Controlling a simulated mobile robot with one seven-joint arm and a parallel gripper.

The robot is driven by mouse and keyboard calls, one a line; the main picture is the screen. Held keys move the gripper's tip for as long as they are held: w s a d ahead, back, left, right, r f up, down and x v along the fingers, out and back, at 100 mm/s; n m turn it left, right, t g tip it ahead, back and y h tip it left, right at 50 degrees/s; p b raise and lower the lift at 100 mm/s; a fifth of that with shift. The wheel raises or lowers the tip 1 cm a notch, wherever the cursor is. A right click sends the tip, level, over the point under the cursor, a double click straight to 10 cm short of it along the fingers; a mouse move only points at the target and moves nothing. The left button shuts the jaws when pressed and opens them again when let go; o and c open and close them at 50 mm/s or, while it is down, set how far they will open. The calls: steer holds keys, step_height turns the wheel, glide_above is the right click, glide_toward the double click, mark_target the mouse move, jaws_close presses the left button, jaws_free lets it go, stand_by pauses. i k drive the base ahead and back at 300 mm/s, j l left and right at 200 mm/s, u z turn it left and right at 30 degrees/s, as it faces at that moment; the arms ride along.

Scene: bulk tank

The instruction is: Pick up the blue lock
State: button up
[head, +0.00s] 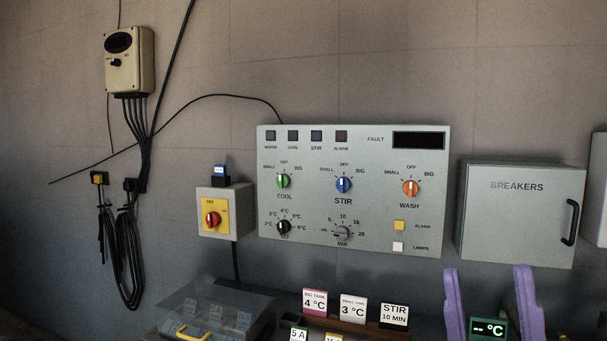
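A small blue block with a white label (220,171), which looks like the blue lock, sits in a dark holder on top of the grey switch box (234,195) with the red rotary switch. Its shackle cannot be made out. My gripper (486,269) shows at the bottom right as two purple fingers, spread wide apart with nothing gripped between them. It is well to the right of and lower than the blue lock, apart from it.
A control panel (353,235) with knobs is right of the switch box. A breakers cabinet (517,228) is behind my gripper. Black cables (129,260) hang at left.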

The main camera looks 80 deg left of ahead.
mark_target(219, 169)
steer(key=u, duration=3.05)
steer(key=i+j, duration=0.25)
steer(key=j, duration=0.2)
steer(key=i+j, duration=0.55)
steer(key=j, duration=0.3)
steer(key=i+j, duration=0.3)
steer(key=j, duration=0.15)
steer(key=i+j, duration=0.25)
steer(key=j, duration=0.15)
steer(key=i+j+z, duration=0.15)
steer(key=z, duration=0.3)
steer(key=j+z, duration=0.4)
steer(key=i+l, duration=0.05)
steer(key=l, duration=0.05)
